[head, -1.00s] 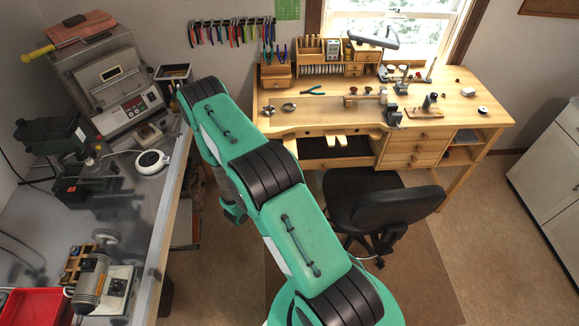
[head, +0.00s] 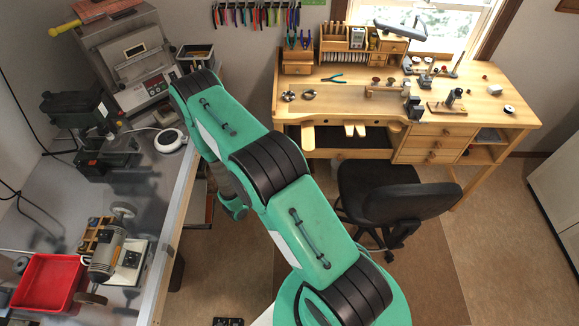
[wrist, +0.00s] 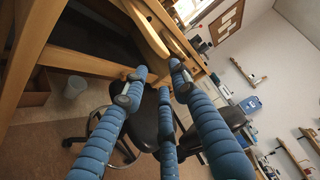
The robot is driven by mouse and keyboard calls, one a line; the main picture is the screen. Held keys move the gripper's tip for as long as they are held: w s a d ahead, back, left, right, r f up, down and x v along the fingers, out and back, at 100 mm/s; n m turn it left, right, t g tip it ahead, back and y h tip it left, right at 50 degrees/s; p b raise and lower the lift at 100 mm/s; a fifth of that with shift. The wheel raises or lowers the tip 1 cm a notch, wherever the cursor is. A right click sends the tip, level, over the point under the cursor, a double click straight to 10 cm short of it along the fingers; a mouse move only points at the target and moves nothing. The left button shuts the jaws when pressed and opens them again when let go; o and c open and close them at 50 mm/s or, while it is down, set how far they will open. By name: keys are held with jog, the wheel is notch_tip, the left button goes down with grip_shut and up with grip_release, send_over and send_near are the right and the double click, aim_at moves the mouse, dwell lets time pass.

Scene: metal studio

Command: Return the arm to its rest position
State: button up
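My green arm (head: 305,235) crosses the middle of the head view, running from the lower right up to the left and bending down beside the metal counter. My gripper is hidden in the head view. In the wrist view, my gripper (wrist: 158,77) shows several blue ribbed fingers with grey tips. The fingers are apart with nothing between them, so it is open and empty. Beyond the fingers are the black chair (wrist: 146,120) and the underside of the wooden workbench (wrist: 85,62).
The wooden workbench (head: 440,118) with tools stands at the back right, with the black chair (head: 402,200) before it. The metal counter (head: 150,215) on the left bears machines and a red tray (head: 45,283). Open floor (head: 508,250) lies at the right.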

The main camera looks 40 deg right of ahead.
jog(key=shift+r, duration=0.1)
dwell(0.3)
jog(key=s+a+r+m+g+y+b, duration=0.1)
jog(key=s+a+r+m+g+y, duration=0.15)
jog(key=r+m, duration=0.45)
jog(key=s+a+r+m+g+y+b, duration=0.1)
jog(key=s+a+r+m+y+b, duration=0.15)
jog(key=r+m, duration=0.55)
jog(key=s+a+r+m+g+y, duration=0.1)
jog(key=a+r+m+g+y, duration=0.2)
jog(key=r, duration=0.7)
jog(key=s+a+r+m+t+y+b, duration=0.2)
jog(key=s+a+r+m+t+y, duration=0.3)
jog(key=a+r+m, duration=0.3)
jog(key=s+a+r+m+t+y+b, duration=0.3)
jog(key=s+a+r+m+t+y, duration=0.2)
jog(key=a, duration=1.1)
jog(key=s+r+m+t, duration=0.2)
jog(key=s+r+m, duration=0.1)
jog(key=r+m, duration=0.1)
jog(key=shift+s+a+m, duration=0.25)
jog(key=shift+a+m, duration=0.05)
jog(key=shift+m, duration=0.2)
jog(key=shift+r, duration=0.15)
